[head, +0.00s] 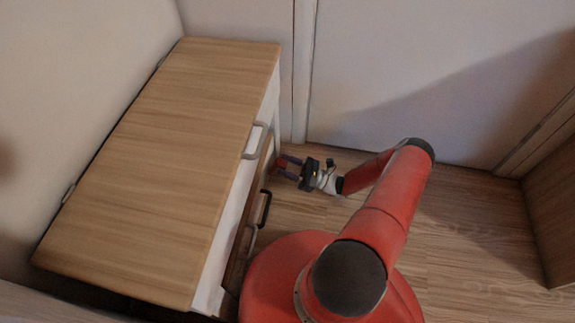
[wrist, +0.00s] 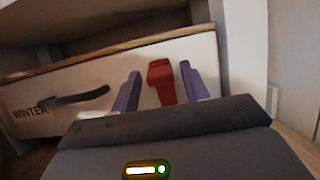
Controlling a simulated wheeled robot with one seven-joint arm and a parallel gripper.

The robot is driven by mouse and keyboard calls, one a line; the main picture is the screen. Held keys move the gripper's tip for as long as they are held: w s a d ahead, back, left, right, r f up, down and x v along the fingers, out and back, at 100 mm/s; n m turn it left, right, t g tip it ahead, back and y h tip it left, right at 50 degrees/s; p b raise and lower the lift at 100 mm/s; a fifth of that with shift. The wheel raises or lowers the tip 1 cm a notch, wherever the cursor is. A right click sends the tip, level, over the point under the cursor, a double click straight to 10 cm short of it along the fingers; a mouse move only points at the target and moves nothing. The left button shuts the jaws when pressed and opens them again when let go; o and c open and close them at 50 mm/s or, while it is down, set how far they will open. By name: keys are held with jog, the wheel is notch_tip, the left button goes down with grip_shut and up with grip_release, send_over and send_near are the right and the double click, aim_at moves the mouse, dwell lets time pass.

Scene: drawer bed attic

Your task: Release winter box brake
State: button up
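The winter box is a pale-fronted box (wrist: 50,91) with the word WINTER and a dark handle (wrist: 75,98), low in the bed frame in the wrist view. A red brake lever (wrist: 161,80) stands on the right part of its front. My gripper (wrist: 160,88) is open, its two purple fingers one on each side of the red lever. I cannot tell whether they touch it. In the head view my gripper (head: 282,167) reaches the cabinet's side near the far end, with a bit of the red lever (head: 278,166) at its fingertips.
The wooden bed top (head: 160,165) lies above the box fronts, with a handle (head: 255,140) on its upper front and a dark handle (head: 264,208) lower down. A pale wall or door (head: 400,70) stands behind. Bare wooden floor (head: 460,230) lies to the right.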

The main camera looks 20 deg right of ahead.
jog(key=shift+o, duration=0.3)
jog(key=shift+d, duration=0.1)
jog(key=v, duration=0.7)
jog(key=shift+s+d, duration=0.1)
jog(key=shift+s, duration=0.05)
